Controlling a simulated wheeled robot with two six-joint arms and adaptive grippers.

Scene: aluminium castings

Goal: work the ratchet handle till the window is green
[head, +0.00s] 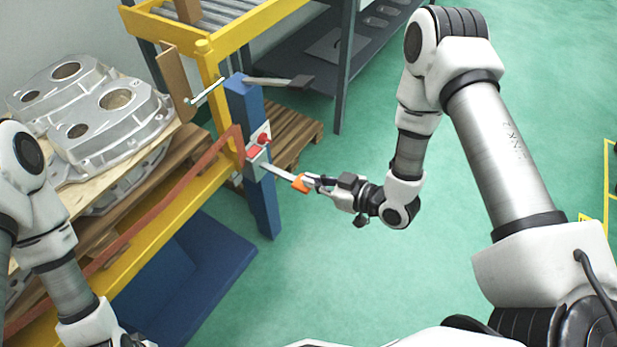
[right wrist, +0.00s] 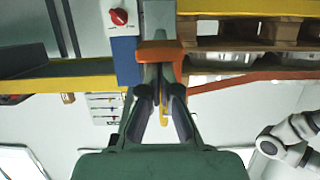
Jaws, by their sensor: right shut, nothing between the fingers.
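The ratchet handle is a grey bar (head: 276,173) with an orange grip (head: 300,183), sticking out from a blue post (head: 260,205). The orange grip also shows in the right wrist view (right wrist: 160,50). A pale box on the post carries a red knob (head: 264,138) and a small window (head: 252,151), which looks red. My right gripper (head: 316,184) is shut and empty, its fingertips right at the orange grip; I cannot tell whether they touch. My left arm shows at the left edge, with its gripper out of view.
A red-brown strap (head: 150,212) runs from the post down to the left, alongside aluminium castings (head: 110,100) on a wooden pallet. A yellow roller frame (head: 205,45) and a dark shelf (head: 320,60) stand behind. The green floor (head: 310,270) around my right wrist is clear.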

